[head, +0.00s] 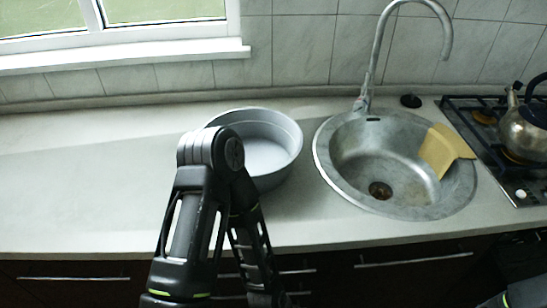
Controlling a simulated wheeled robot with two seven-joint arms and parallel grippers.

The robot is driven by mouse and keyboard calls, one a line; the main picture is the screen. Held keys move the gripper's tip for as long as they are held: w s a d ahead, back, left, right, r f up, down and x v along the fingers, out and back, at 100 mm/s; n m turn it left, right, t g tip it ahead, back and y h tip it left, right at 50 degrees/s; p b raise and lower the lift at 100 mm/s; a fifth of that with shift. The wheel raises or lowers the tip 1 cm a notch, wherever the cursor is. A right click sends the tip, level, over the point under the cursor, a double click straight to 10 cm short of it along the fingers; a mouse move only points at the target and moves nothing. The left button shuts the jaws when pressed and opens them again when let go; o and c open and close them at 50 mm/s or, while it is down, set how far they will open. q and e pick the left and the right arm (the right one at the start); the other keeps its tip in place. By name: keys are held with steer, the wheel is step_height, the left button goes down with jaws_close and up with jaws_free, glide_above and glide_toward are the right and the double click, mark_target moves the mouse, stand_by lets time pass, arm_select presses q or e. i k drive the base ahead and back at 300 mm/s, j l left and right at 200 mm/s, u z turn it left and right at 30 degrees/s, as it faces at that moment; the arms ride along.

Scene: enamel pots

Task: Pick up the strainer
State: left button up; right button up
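I cannot make out a strainer for certain. A round grey metal pan (268,157) with a raised rim stands on the counter, left of the sink; its lower left part is hidden behind my bent arm. The dark drain (380,190) sits in the sink bottom, but I cannot tell if a loose strainer is in it. My black arm rises from the bottom middle, bends in front of the pan and runs back down out of the frame. Neither gripper's fingers show. A bit of my other arm shows at the bottom right corner.
The round steel sink (330,160) has a tall curved faucet (372,60) behind it. A yellow cloth (442,150) hangs over its right rim. A kettle (525,125) stands on the gas stove (480,118) at right. The counter (90,185) is clear on the left.

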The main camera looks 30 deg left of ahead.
mark_target(374, 189)
steer(key=u, duration=1.2)
steer(key=k+l+u, duration=0.1)
steer(key=u, duration=0.35)
steer(key=k+l, duration=0.15)
steer(key=k, duration=0.4)
